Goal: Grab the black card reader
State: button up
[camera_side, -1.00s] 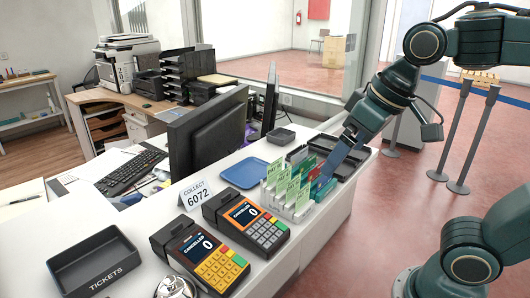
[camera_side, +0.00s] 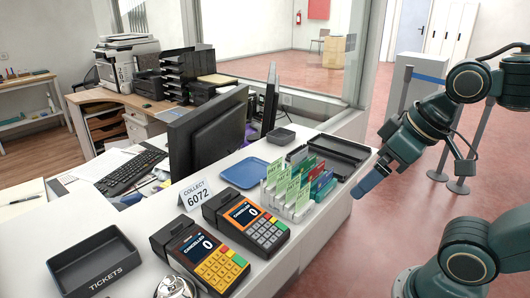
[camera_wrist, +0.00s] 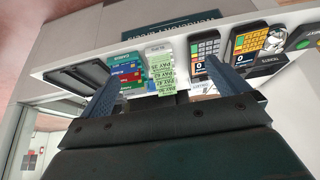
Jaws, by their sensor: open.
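The black card reader (camera_side: 205,258), with a yellow keypad and a "CANCELLED 0" screen, lies on the counter near the front in the side view. It also shows at the upper right of the wrist view (camera_wrist: 249,44). A second reader (camera_side: 247,222) with an orange face and grey keys lies right behind it; the wrist view shows it to the left of the black one (camera_wrist: 205,45). My gripper (camera_side: 369,184) is open and empty, with blue fingers. It hangs beside the counter's right edge, apart from both readers. Its fingers (camera_wrist: 152,78) cover part of the wrist view.
A rack of green, red and teal cards (camera_side: 299,192) stands between my gripper and the readers. Black trays (camera_side: 342,148), a blue tray (camera_side: 243,173), a "COLLECT 6072" sign (camera_side: 196,194), a tickets tray (camera_side: 95,262) and a bell (camera_side: 176,287) are on the counter.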

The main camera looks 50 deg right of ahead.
dwell(0.4)
jog(key=g, duration=0.6)
send_over(246, 216)
jog(key=f, duration=0.1)
jog(key=shift+f, duration=0.15)
jog(key=shift+f, duration=4.2)
